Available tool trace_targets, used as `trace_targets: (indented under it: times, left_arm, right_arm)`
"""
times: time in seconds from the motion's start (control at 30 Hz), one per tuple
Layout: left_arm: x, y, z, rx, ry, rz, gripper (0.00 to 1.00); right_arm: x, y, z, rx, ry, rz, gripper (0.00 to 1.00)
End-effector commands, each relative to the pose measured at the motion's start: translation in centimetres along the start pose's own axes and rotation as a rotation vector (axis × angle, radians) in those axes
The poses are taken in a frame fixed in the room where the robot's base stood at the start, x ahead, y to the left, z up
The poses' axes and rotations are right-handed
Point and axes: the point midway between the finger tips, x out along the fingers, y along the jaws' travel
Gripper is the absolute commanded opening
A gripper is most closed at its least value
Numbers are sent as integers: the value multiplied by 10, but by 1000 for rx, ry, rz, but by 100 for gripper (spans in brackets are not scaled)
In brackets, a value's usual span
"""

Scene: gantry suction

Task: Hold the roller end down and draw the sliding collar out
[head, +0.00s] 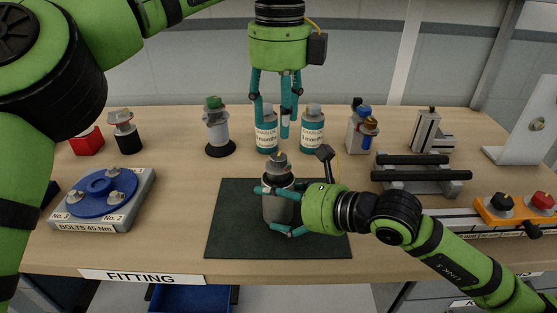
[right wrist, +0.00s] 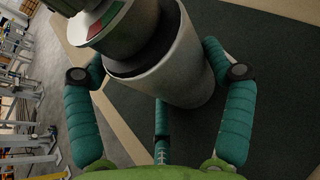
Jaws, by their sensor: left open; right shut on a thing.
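The roller end, a grey cylinder (head: 277,207), stands upright on the dark green mat (head: 231,243). Its top carries a darker collar-like part (head: 279,175) with a small knob; in the right wrist view this upper part (right wrist: 125,42) shows a red and green mark. I cannot tell exactly where the sliding collar begins. My right gripper (head: 272,211) is shut around the grey cylinder from the right, its fingers hiding part of the sides. In the right wrist view the cylinder (right wrist: 178,75) lies between its teal fingers.
Two teal bottles (head: 312,133) stand behind the mat. A green-capped bottle (head: 216,130) stands left of them. A blue flange fixture (head: 101,190) is at left, a black-barred cradle (head: 422,179) at right, and an orange switch box (head: 508,208) at far right. The mat's left part is clear.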

Motion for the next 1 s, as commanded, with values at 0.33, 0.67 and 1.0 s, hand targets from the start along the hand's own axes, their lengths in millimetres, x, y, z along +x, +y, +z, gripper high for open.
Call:
trace_targets:
  times: [0.33, 0.67, 1.0]
  left_arm:
    - [70, 1, 0, 3, 2, 3, 50]
    - [96, 1, 0, 2, 1, 0, 50]
    - [97, 0, 0, 2, 1, 0, 10]
  right_arm:
    - [1, 2, -2, 7, 6, 6, 23]
    - [1, 2, -3, 7, 7, 6, 23]
    - [1, 2, -3, 8, 7, 7, 23]
